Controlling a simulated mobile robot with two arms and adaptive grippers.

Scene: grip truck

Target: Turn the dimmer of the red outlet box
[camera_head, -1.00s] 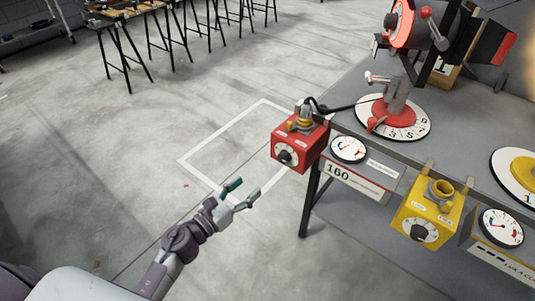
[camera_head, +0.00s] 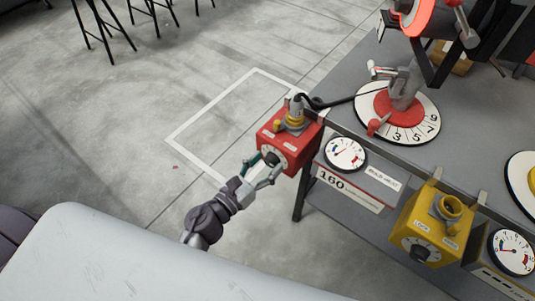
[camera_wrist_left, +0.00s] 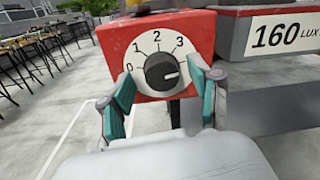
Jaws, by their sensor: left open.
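The red outlet box (camera_head: 289,137) hangs at the near left corner of the grey table, with a cable and plug on its top. In the head view the dimmer (camera_head: 271,157) faces my left gripper (camera_head: 262,170). The open fingers (camera_wrist_left: 162,92) stand on either side of the knob in the left wrist view, with gaps beside it. I cannot tell whether the fingertips touch the dial face. My right gripper is not in view.
A yellow outlet box (camera_head: 428,228) hangs further right on the table (camera_head: 462,130). A gauge (camera_head: 345,153) and a "160" label (camera_head: 347,189) are right of the red box.

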